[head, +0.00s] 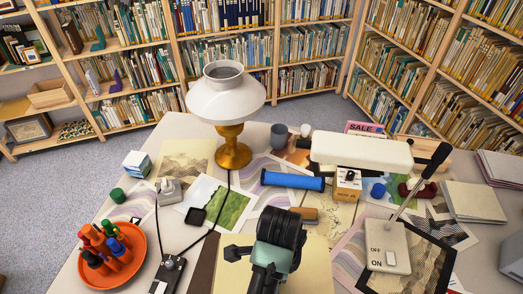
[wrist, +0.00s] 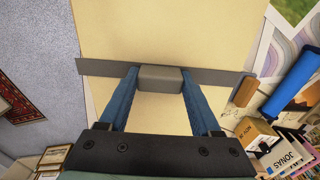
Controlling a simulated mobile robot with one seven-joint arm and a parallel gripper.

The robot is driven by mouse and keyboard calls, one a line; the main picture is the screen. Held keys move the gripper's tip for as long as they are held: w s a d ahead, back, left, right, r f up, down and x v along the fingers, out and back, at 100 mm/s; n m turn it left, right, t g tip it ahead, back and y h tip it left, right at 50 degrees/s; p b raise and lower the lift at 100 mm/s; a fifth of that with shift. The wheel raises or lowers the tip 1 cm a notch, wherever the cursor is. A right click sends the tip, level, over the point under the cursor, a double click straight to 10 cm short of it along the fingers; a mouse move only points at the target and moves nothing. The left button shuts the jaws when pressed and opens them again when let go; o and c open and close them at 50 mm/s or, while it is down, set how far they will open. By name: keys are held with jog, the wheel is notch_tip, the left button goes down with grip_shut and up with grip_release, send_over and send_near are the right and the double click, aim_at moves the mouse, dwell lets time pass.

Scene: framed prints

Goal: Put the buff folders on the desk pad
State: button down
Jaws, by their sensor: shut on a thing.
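My gripper (wrist: 160,85) has its blue fingers closed on a small grey block (wrist: 160,76). The block sits on a long grey strip lying across a broad buff sheet, which I take to be the buff folders (wrist: 170,30). In the head view the buff folders (head: 316,262) show partly behind my gripper (head: 268,275) at the near edge of the desk, and the arm hides much of them. I cannot tell from these views whether they touch the desk. I cannot make out the desk pad for certain.
A white lamp (head: 228,95) on a brass base, a blue cylinder (head: 292,180) and a long white lamp head (head: 360,150) stand beyond. An orange tray (head: 125,270) with several bottles is left. A switch box (head: 387,247) is right. Prints cover much of the desk.

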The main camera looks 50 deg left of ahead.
jog(key=s+a+f, duration=0.1)
jog(key=a+f+m+b, duration=0.1)
jog(key=shift+s+a+m, duration=0.3)
jog(key=shift+s+a, duration=0.05)
jog(key=shift+s+a+f, duration=0.1)
jog(key=shift+f, duration=0.35)
notch_tip(320, 180, down, 9)
jog(key=shift+f+b, duration=0.1)
jog(key=shift+b, duration=0.3)
jog(key=shift+f, duration=0.15)
jog(key=shift+c, duration=0.4)
grip_release()
notch_tip(320, 180, up, 12)
jog(key=shift+r+p, duration=0.15)
jog(key=shift+p, duration=0.3)
